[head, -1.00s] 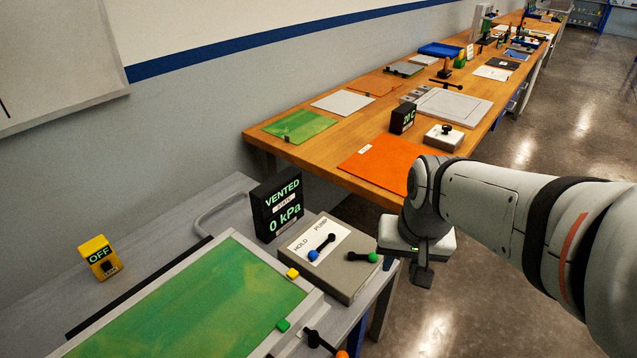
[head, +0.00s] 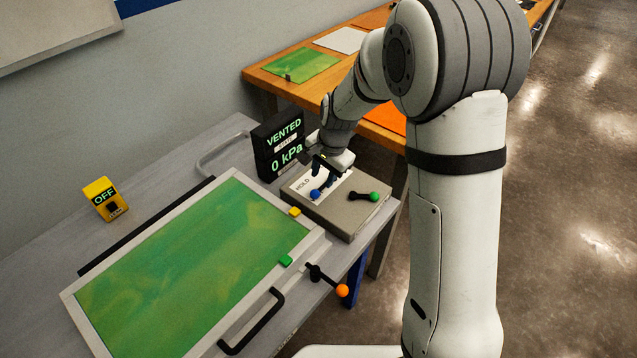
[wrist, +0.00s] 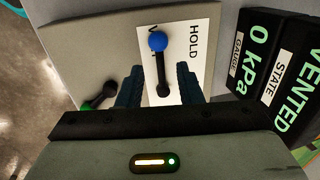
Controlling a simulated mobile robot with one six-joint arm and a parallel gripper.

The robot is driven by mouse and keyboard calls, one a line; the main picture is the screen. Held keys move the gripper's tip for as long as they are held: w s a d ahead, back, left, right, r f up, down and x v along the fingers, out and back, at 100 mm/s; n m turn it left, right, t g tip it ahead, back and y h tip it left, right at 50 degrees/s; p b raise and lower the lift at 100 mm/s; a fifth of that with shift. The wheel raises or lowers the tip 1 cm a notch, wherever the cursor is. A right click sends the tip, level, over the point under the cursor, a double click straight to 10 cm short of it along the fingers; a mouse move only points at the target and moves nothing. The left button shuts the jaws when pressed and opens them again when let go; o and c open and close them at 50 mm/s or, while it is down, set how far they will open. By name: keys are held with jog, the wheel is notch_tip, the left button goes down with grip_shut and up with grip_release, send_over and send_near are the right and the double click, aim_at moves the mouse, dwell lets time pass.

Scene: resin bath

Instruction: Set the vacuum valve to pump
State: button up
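The valve box (head: 345,218) is a grey box with a white label plate. HOLD is readable on the plate; the PUMP end is hidden behind my gripper. A black lever with a blue knob (head: 315,194) sits on the plate. In the wrist view the blue knob (wrist: 158,42) points away from HOLD, beside a partly covered label starting with V. My gripper (head: 325,172) is over the box; in the wrist view its open fingers (wrist: 159,86) are on either side of the lever, with gaps visible. The black display (head: 279,147) reads VENTED, 0 kPa.
A second lever with a green knob (head: 373,197) lies on the same box, close to the gripper. A framed green panel (head: 190,265), an orange-knobbed handle (head: 341,290) and a yellow OFF switch (head: 104,199) are on the grey bench. A wooden table (head: 262,84) stands behind.

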aim_at(319, 189)
jog(key=shift+w+a+f, duration=0.15)
jog(key=shift+f, duration=0.95)
jog(key=shift+w+a+f, duration=0.15)
jog(key=shift+f, duration=0.95)
jog(key=shift+c, duration=0.3)
grip_shut()
